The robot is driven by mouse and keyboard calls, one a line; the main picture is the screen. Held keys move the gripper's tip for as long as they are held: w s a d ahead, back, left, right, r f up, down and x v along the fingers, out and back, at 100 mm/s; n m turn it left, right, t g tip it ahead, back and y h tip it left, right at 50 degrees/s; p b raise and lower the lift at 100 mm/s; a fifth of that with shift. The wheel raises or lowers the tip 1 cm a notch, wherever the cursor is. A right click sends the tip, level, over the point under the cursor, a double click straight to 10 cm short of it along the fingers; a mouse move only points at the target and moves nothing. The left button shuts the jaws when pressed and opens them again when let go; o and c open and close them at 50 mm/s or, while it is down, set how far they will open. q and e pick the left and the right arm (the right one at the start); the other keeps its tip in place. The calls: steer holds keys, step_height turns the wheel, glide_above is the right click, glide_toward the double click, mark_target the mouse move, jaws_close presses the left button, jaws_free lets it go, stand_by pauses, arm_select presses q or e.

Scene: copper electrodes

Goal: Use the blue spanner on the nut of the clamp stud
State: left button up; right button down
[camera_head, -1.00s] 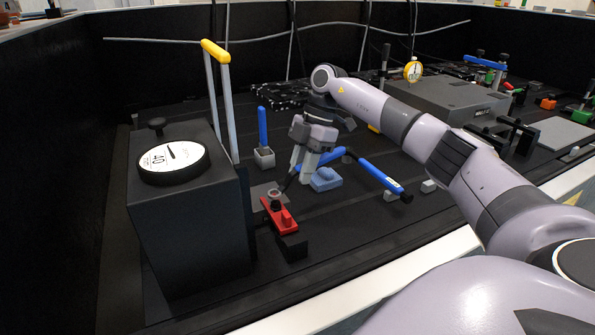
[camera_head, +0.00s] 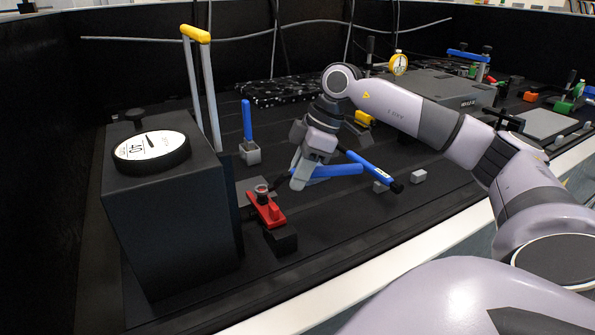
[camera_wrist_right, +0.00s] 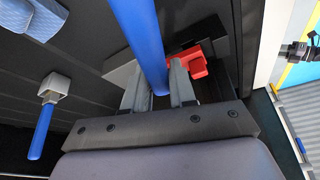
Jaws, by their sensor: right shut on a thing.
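My right gripper (camera_head: 298,182) points downward and is shut on the blue spanner (camera_head: 340,170). The handle sticks out to the right of the fingers in the head view. In the right wrist view the handle (camera_wrist_right: 142,35) runs from the top edge down between the fingers (camera_wrist_right: 160,88). The red clamp (camera_head: 270,212) lies left of and nearer than the gripper, with a stud and nut (camera_head: 262,190) at its far end. The red clamp also shows beyond the fingers in the wrist view (camera_wrist_right: 192,60). I cannot make out the spanner's jaw or whether it touches the nut.
A dark box with a dial (camera_head: 152,150) and a yellow-topped frame (camera_head: 195,34) stand left of the clamp. A blue-handled tool (camera_head: 247,120) stands in a grey holder (camera_head: 250,154). Another blue handle with a black end (camera_head: 372,170) lies close behind the held spanner.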

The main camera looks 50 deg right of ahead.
steer(key=shift+f+b, duration=0.5)
steer(key=shift+f, duration=0.45)
stand_by(0.4)
steer(key=shift+w+d+r+n+p, duration=0.1)
steer(key=shift+w+r+n+p, duration=0.15)
steer(key=shift+p, duration=0.5)
steer(key=w+n+p, duration=0.1)
steer(key=n, duration=0.1)
steer(key=w+d+n+g+p, duration=0.1)
steer(key=p, duration=0.1)
steer(key=w+n+g+y+p, duration=0.1)
steer(key=n+p, duration=0.1)
steer(key=shift+w+d+f+n, duration=0.15)
steer(key=shift+w+f+n, duration=0.1)
steer(key=shift+n, duration=0.1)
steer(key=w+n, duration=0.1)
steer(key=w+n+g, duration=0.1)
steer(key=n, duration=0.1)
steer(key=shift+w+n+g, duration=0.1)
steer(key=shift+n+g, duration=0.2)
steer(key=shift+s, duration=0.25)
